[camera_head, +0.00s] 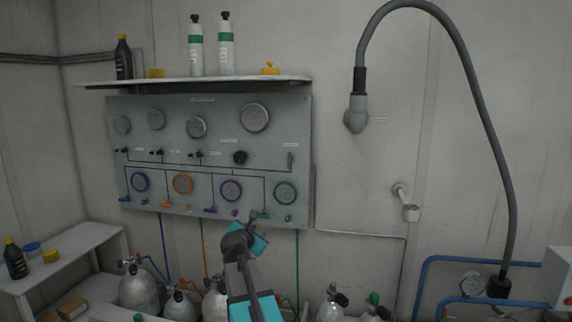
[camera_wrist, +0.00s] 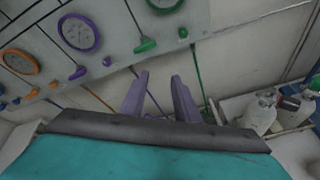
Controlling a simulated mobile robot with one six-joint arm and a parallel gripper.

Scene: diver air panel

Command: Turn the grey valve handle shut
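A small grey handle (camera_head: 290,161) stands upright at the right end of the grey panel (camera_head: 222,105), under a small white label and above the green-rimmed gauge. I take it for the grey valve handle. It is not visible in the wrist view. My gripper (camera_head: 258,218) is low in front of the panel, below and left of that handle. In the wrist view its two purple-grey fingers (camera_wrist: 160,80) stand apart with nothing between them, so it is open. A green lever (camera_wrist: 145,46) and green knob (camera_wrist: 183,32) lie beyond the fingertips.
Blue, orange, purple (camera_head: 231,190) and green (camera_head: 285,193) gauges line the lower panel. A shelf (camera_head: 245,80) with bottles juts out above. Gas cylinders (camera_head: 138,290) stand below. A hose (camera_head: 478,95) arches at right. The wall right of the panel is mostly clear.

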